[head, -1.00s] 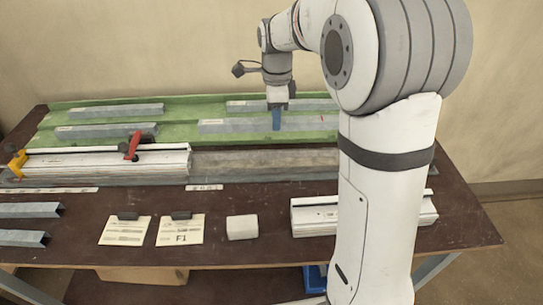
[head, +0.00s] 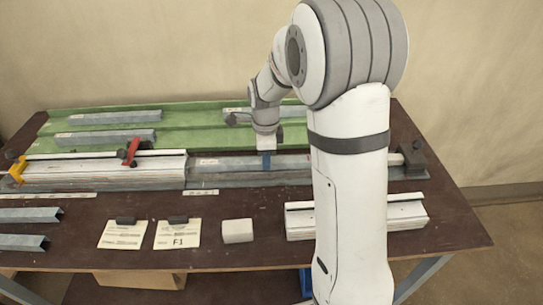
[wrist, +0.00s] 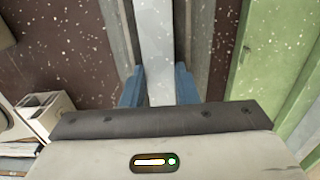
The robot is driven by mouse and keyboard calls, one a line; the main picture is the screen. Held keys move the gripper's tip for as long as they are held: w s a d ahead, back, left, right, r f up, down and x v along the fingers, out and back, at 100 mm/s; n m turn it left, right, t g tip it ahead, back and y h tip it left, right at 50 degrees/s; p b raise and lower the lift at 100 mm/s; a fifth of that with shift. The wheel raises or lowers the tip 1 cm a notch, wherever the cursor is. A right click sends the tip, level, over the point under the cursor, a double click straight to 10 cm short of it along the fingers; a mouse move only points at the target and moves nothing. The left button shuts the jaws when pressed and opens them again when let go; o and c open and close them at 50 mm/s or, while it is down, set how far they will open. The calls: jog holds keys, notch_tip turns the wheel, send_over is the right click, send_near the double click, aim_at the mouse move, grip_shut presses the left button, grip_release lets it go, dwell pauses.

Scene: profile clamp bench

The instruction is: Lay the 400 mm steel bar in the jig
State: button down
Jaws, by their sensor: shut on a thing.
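My gripper (head: 266,163) points down and is shut on a grey steel bar (head: 222,165). In the wrist view the bar (wrist: 158,50) runs between the two blue fingers (wrist: 158,88). The bar lies lengthwise over the jig's grey channel (head: 240,181), just right of the white profile (head: 100,172). I cannot tell whether it touches the channel. My arm hides the bar's right part. A dark end block (head: 412,158) stands at the jig's right end. A red clamp (head: 131,151) and a yellow clamp (head: 17,169) are at the white profile.
A green tray (head: 190,140) behind the jig holds several grey bars, such as one at its left (head: 105,137). In front are two grey bars (head: 28,214), two cards (head: 178,234), a pale block (head: 237,231) and a short white profile (head: 370,214).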

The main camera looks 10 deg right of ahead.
jog(key=shift+s+f+b, duration=0.2)
jog(key=shift+f+b, duration=0.25)
jog(key=shift+f, duration=0.2)
jog(key=c, duration=1.3)
grip_release()
jog(key=shift+s+f, duration=0.15)
jog(key=shift+o, duration=0.9)
notch_tip(320, 180, up, 12)
jog(key=p, duration=0.1)
jog(key=shift+w+r, duration=0.25)
jog(key=s+d+n+t, duration=0.1)
jog(key=s+n+t, duration=0.1)
jog(key=s+n, duration=1.8)
jog(key=shift+s+d, duration=0.2)
jog(key=shift+s, duration=1.05)
